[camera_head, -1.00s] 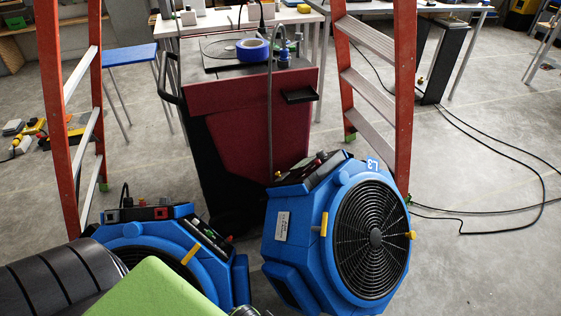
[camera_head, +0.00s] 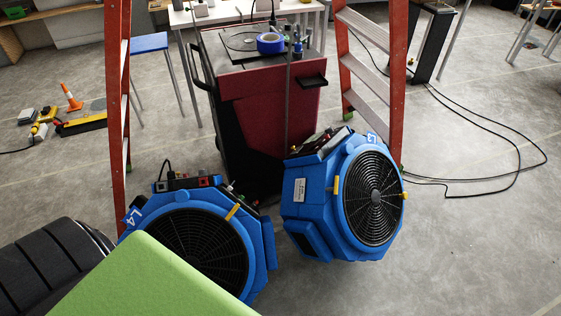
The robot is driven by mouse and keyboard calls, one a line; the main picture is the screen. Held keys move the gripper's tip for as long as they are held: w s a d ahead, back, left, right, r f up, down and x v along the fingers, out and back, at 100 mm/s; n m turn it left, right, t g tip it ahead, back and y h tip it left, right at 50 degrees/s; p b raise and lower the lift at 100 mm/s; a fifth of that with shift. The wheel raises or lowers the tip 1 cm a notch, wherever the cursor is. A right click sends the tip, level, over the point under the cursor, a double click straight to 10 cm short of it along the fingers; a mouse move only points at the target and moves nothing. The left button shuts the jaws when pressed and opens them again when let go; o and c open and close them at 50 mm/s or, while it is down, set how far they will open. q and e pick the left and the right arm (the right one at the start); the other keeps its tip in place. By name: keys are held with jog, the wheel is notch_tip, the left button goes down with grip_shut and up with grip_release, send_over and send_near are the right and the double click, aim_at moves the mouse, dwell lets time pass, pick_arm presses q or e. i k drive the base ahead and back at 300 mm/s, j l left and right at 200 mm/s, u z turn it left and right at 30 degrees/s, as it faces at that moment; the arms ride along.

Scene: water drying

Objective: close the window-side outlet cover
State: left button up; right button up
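I cannot make out an outlet cover or a window in this view. Neither of my grippers is in view. Two blue fan units stand on the floor ahead. The one marked L3 (camera_head: 341,195) is at the right, its round black grille facing right. The one marked L4 (camera_head: 200,238) is at the left and partly hidden behind a green slab-like shape in the foreground.
A dark red cart (camera_head: 265,110) with blue tape (camera_head: 270,43) on top stands behind the fans, between orange ladder legs. A green shape (camera_head: 150,285) and a black ribbed shape (camera_head: 50,265) fill the lower left. Black cable (camera_head: 518,150) lies at right; the lower-right floor is clear.

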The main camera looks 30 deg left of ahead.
aim_at(296, 150)
jog(key=k+u, duration=0.2)
jog(key=u, duration=0.2)
jog(key=k+j+u, duration=0.1)
jog(key=u, duration=0.25)
jog(key=k+j+u, duration=0.15)
jog(key=k+u, duration=0.25)
jog(key=i+l+u, duration=0.15)
jog(key=l+u, duration=0.2)
jog(key=u, duration=0.15)
jog(key=i+l+u, duration=0.1)
jog(key=l+u, duration=0.7)
jog(key=u, duration=0.2)
jog(key=k+l, duration=0.1)
jog(key=l, duration=0.9)
jog(key=k+l, duration=0.1)
jog(key=l, duration=0.95)
jog(key=k+l, duration=0.1)
jog(key=l, duration=0.9)
